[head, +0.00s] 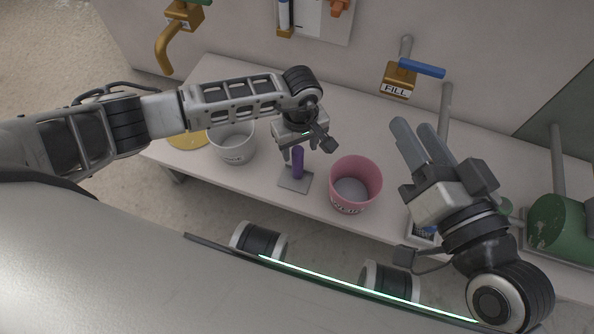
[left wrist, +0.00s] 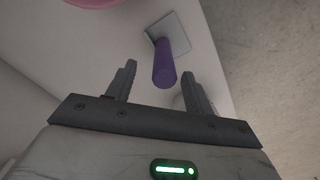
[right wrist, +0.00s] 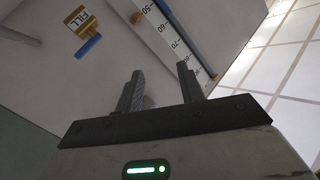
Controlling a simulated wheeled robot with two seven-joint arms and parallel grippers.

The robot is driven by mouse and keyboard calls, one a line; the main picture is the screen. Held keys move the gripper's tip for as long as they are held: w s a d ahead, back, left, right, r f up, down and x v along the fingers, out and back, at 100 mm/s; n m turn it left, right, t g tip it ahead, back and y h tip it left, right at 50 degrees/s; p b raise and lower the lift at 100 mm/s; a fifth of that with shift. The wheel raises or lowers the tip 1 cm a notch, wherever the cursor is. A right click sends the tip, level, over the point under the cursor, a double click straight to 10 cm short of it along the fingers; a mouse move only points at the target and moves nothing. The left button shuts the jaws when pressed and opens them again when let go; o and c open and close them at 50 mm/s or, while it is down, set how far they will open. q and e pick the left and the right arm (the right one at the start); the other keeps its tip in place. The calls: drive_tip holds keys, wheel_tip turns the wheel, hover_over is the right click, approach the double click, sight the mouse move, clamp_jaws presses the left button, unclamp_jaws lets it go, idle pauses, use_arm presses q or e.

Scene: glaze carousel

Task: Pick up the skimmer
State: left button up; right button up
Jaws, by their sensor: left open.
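The skimmer (head: 297,163) has an upright purple handle on a flat grey square plate and stands on the pale bench. It also shows in the left wrist view (left wrist: 165,62). My left gripper (head: 292,150) is open just above the handle. In the left wrist view, the handle lies in line with the gap between the fingertips (left wrist: 159,72), nearer the right finger; I cannot tell whether its top is between them. My right gripper (head: 414,126) is open and empty, raised over the right part of the bench; its fingers also show in the right wrist view (right wrist: 160,70).
A pink bucket (head: 366,174) stands right of the skimmer, a white bucket (head: 233,153) left of it. A FILL tap with a blue lever (head: 421,67) is on the wall. A green drum (head: 556,222) is far right.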

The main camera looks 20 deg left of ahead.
sight(298, 159)
use_arm(q)
drive_tip(key=f, duration=0.1)
drive_tip(key=f+b, duration=0.1)
drive_tip(key=shift+s+f, duration=0.25)
drive_tip(key=shift+f, duration=0.15)
wheel_tip(298, 159, down, 2)
drive_tip(key=shift+a+b, duration=0.1)
drive_tip(key=shift+b, duration=0.55)
drive_tip(key=shift+f, duration=0.15)
clamp_jaws()
use_arm(e)
drive_tip(key=r+t, duration=0.1)
drive_tip(key=w+r+n, duration=0.1)
drive_tip(key=w+r+n+t, duration=0.1)
drive_tip(key=shift+d+r+t+y, duration=0.3)
drive_tip(key=shift+d+y, duration=0.05)
drive_tip(key=shift+y, duration=0.05)
